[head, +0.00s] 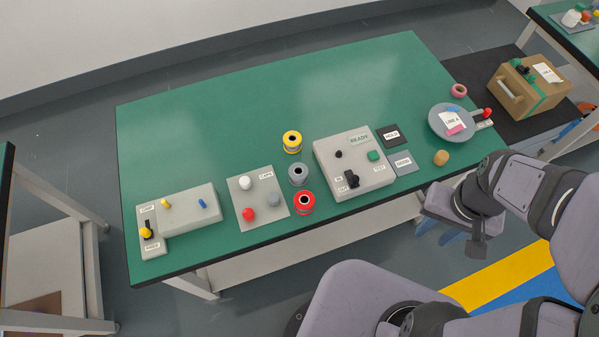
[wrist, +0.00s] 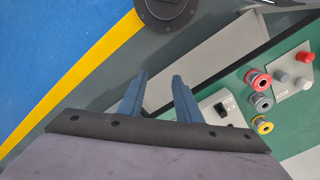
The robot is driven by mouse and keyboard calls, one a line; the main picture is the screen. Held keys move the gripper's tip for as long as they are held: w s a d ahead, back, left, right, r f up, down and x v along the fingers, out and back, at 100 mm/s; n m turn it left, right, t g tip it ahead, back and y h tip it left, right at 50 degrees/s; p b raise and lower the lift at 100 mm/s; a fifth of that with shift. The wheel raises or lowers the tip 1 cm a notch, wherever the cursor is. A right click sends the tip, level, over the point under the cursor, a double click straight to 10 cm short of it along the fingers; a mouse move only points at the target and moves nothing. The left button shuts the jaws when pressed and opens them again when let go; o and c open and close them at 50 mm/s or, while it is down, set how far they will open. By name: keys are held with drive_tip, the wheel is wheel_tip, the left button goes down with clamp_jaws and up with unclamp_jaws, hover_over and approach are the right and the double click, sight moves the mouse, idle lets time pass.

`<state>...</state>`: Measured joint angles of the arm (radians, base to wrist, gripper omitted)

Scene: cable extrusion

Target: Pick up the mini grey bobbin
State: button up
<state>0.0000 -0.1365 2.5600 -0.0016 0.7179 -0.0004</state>
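The mini grey bobbin (head: 298,181) stands upright on the green table (head: 230,110), between a yellow bobbin (head: 292,148) and a red bobbin (head: 304,209). In the wrist view the grey bobbin (wrist: 263,105) is at the right, beyond my fingers. My gripper (head: 436,231) hangs off the table's front edge at the right in the head view, well apart from the bobbin. In the wrist view my gripper (wrist: 160,77) has its two blue fingers spread with nothing between them.
A grey control box (head: 335,185) sits right of the bobbins. A caps plate (head: 246,203) with red, white and grey caps lies left of them. A round grey stand (head: 437,124) and a tan cylinder (head: 441,158) are at the right. The table's back is clear.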

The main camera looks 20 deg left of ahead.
drive_tip(key=shift+o, duration=0.6)
drive_tip(key=o, duration=0.7)
drive_tip(key=shift+o, duration=0.2)
drive_tip(key=m+b, duration=0.3)
approach(299, 172)
drive_tip(key=shift+s+d+f+p, duration=0.15)
drive_tip(key=shift+f+p, duration=0.35)
drive_tip(key=shift+f, duration=0.85)
drive_tip(key=shift+s+f+p, duration=0.15)
drive_tip(key=shift+f+p, duration=0.35)
drive_tip(key=shift+f, duration=0.8)
drive_tip(key=shift+s+d+f+p, duration=0.15)
drive_tip(key=shift+f+p, duration=0.35)
drive_tip(key=shift+f, duration=0.85)
